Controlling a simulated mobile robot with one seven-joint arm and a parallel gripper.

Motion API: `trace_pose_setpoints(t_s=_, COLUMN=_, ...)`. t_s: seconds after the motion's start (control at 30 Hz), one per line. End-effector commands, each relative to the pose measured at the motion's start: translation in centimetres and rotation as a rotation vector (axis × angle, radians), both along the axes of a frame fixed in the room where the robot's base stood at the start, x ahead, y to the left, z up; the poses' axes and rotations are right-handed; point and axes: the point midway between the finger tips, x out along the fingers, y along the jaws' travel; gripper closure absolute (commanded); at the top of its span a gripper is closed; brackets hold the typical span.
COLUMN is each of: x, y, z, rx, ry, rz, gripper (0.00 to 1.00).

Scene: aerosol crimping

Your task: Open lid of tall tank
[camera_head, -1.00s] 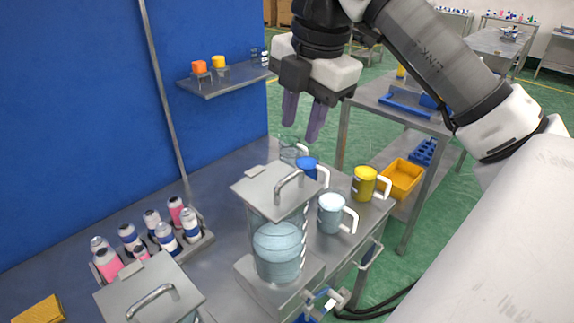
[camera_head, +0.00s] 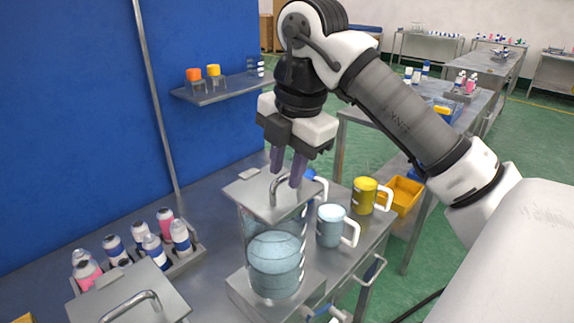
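The tall tank (camera_head: 272,258) is a clear vessel with light blue liquid, standing on a metal base on the bench. Its flat metal lid (camera_head: 243,192) lies on top and carries an arched handle (camera_head: 273,184). My gripper (camera_head: 287,180) points down over the lid with its two purple fingers apart. The fingertips are at about the height of the handle, one at each side of it in the picture. I cannot tell whether they touch it. Part of the handle is hidden behind the fingers.
A second lidded tank (camera_head: 130,300) stands at the front left. A rack of bottles (camera_head: 195,262) is left of the tall tank. A light blue mug (camera_head: 331,226), a yellow mug (camera_head: 364,195) and a partly hidden blue mug stand to the right. A wall shelf (camera_head: 215,90) is behind.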

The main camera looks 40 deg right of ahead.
Motion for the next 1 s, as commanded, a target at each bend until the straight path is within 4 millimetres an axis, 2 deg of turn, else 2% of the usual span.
trace_pose_setpoints(t_s=0.03, x=0.0, y=0.0, z=0.0, rx=0.0, ry=0.0, rz=0.0, gripper=0.79)
trace_pose_setpoints(t_s=0.2, x=0.0, y=0.0, z=0.0, rx=0.0, ry=0.0, rz=0.0, gripper=1.0)
trace_pose_setpoints(t_s=0.67, x=0.1, y=0.0, z=0.3, rx=-0.001, ry=0.0, rz=0.0, gripper=1.0)
trace_pose_setpoints(t_s=1.0, x=1.7, y=0.1, z=2.3, rx=-0.002, ry=-0.002, rz=0.001, gripper=1.0)
